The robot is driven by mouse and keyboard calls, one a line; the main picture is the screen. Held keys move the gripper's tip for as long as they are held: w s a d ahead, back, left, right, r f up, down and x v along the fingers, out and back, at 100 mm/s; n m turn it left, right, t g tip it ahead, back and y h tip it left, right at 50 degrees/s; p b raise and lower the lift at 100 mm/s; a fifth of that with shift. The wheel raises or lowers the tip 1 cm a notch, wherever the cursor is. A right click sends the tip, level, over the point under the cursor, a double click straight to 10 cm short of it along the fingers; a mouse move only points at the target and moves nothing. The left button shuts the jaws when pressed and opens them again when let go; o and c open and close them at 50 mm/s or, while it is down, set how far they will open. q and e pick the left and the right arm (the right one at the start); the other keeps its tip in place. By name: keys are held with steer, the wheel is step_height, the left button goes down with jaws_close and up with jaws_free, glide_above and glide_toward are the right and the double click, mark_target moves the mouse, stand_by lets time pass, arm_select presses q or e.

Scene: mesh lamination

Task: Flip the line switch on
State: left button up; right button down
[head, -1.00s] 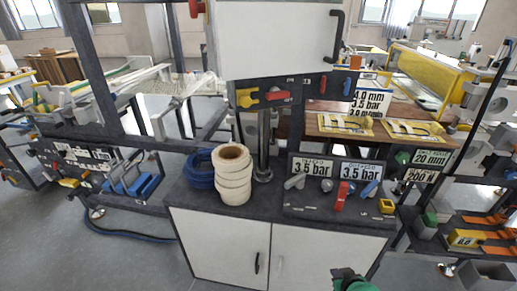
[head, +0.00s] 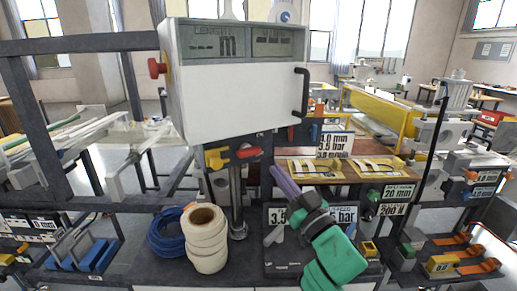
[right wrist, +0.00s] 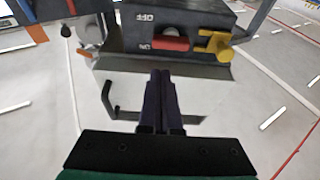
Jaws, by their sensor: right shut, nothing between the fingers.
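The line switch is a dark box with a red lever (head: 248,153) under the white display cabinet in the head view. In the right wrist view, the box (right wrist: 190,18) carries OFF and ON markings that read upside down. Its red lever (right wrist: 170,43) lies on the side near the ON marking; I cannot tell how it is set. My right gripper (head: 273,168) has its purple fingers shut and empty, below and right of the lever in the head view. In the wrist view, the fingertips (right wrist: 160,74) point at the switch and appear apart from it. My left gripper is not in view.
A yellow handle (head: 215,158) sits beside the red lever. A white roll (head: 205,240) and blue coil (head: 168,232) stand on the bench below.

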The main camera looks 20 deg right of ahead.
steer(key=p, duration=0.4)
glide_toward(250, 136)
steer(key=x, duration=0.4)
steer(key=shift+r, duration=0.15)
steer(key=shift+w+a, duration=0.1)
steer(key=shift+w, duration=0.3)
